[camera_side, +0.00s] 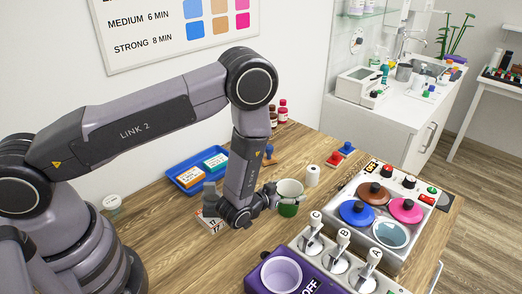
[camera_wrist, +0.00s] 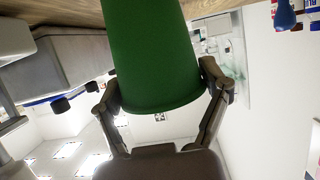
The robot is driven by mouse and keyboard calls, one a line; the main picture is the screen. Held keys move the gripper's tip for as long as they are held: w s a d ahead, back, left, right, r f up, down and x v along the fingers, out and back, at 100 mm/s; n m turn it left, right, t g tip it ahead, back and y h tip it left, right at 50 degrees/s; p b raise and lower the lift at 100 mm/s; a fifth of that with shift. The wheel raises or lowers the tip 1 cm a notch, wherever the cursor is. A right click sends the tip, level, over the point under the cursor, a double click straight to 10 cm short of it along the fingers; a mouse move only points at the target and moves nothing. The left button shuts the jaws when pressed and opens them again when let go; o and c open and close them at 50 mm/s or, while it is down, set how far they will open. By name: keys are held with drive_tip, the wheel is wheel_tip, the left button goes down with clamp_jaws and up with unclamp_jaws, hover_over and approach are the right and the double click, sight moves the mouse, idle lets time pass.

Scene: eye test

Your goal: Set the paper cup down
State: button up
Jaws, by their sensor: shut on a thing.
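I cannot tell whether the cup's base touches the wooden table (camera_side: 235,255).
A white roll (camera_side: 312,176) stands just right of the cup. A purple unit (camera_side: 250,284) is at the front. A blue tray (camera_side: 172,176) is behind left.

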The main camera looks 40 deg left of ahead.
drive_tip(key=shift+f, duration=0.15)
drive_tip(key=o, duration=0.7)
